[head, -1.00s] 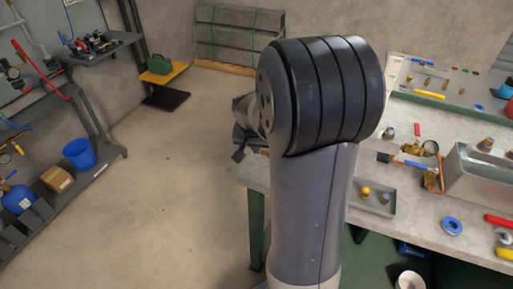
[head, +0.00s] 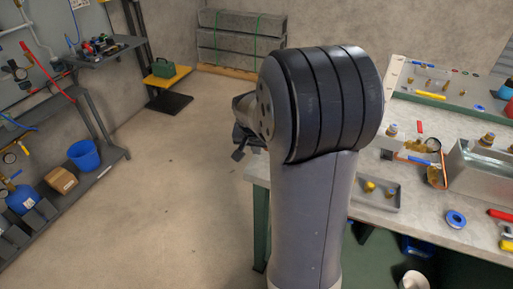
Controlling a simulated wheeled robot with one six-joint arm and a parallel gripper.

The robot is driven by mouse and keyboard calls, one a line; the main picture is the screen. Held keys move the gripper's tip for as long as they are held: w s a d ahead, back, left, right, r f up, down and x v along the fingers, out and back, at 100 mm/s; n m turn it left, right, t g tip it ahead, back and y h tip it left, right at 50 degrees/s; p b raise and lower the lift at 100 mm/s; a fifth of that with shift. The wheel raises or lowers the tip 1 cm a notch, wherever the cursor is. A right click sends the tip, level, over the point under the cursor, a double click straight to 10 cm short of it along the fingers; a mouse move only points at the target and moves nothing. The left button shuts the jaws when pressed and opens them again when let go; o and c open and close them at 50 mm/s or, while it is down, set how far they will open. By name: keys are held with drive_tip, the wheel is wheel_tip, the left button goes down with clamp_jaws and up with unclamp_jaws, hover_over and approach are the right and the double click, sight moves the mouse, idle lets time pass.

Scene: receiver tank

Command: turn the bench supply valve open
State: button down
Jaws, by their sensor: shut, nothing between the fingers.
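My gripper (head: 239,154) is partly visible as a dark shape left of my large arm joint, near the workbench's far left corner. My arm hides much of it; it is shut and empty, apart from any valve. On the workbench (head: 390,228) lies a brass fitting with a round gauge (head: 432,146) and a blue lever-like piece (head: 415,158). I cannot tell if this is the bench supply valve or how its handle is set.
A grey tray (head: 377,206) with small brass fittings, a blue ring (head: 455,219) and a metal bin (head: 480,177) are on the bench. A blue bucket (head: 83,154) and a box (head: 61,180) sit on the left shelf. The floor between is clear.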

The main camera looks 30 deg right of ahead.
drive_tip(key=v, duration=1)
drive_tip(key=shift+w+a, duration=0.2)
drive_tip(key=shift+w, duration=0.15)
